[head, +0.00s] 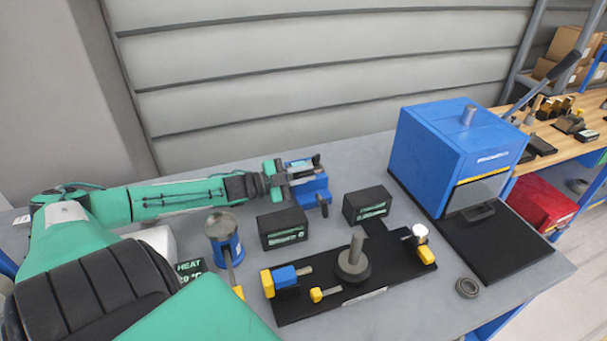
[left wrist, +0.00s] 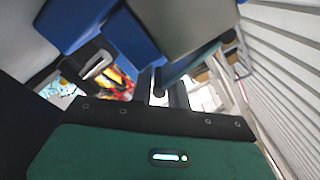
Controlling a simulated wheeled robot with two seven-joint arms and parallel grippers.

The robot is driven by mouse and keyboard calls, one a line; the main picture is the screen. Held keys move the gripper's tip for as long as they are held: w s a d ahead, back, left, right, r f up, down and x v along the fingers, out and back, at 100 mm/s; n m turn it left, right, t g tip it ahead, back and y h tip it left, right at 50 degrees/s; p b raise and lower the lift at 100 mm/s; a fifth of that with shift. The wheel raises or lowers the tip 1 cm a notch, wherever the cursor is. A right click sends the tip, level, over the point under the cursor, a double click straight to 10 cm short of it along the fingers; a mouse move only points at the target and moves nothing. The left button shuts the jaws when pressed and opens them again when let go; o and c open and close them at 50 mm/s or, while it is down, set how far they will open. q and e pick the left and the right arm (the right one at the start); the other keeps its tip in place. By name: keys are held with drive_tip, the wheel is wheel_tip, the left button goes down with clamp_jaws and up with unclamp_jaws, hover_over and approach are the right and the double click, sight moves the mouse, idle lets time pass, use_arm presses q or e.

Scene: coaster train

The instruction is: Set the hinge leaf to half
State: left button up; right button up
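My left arm reaches across the back of the bench, and its left gripper (head: 288,175) is at a small blue fixture (head: 314,190) with dark parts on top and a dark handle at its front. I cannot pick out the hinge leaf for certain; the gripper partly covers the fixture. In the left wrist view, the finger area (left wrist: 164,88) lies close to blue blocks (left wrist: 132,38) and a broad grey plate (left wrist: 185,22). A small gap shows between the fingers, with something dark there. Whether they grip anything is unclear. My right gripper is not in view.
Two black boxes (head: 283,228) (head: 367,206) stand in front of the fixture. A blue-and-grey cylinder (head: 224,245) stands left, a black board (head: 375,279) with a grey post lies in front, and a blue oven-like box (head: 446,150) stands right. A grey wall is behind.

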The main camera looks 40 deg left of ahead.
sight(302, 163)
use_arm(q)
clamp_jaws()
drive_tip(key=r+n+p, duration=0.1)
drive_tip(key=n+p, duration=0.1)
drive_tip(key=p, duration=0.1)
drive_tip(key=shift+a+r, duration=0.15)
drive_tip(key=shift+r, duration=0.2)
drive_tip(key=n, duration=0.1)
drive_tip(key=r+n+p, duration=0.1)
drive_tip(key=shift+w+a+r+n+p, duration=0.15)
drive_tip(key=shift+w+a+n+p, duration=0.1)
drive_tip(key=shift+a+n+p, duration=0.15)
drive_tip(key=n, duration=0.1)
drive_tip(key=r+n+p, duration=0.1)
drive_tip(key=shift+w+a+n, duration=0.25)
drive_tip(key=shift+a+n, duration=0.05)
drive_tip(key=shift+a, duration=0.1)
drive_tip(key=shift+w+a+r+n+p, duration=0.1)
drive_tip(key=shift+a+r+n+p, duration=0.15)
drive_tip(key=shift+n, duration=0.35)
drive_tip(key=shift+f, duration=0.1)
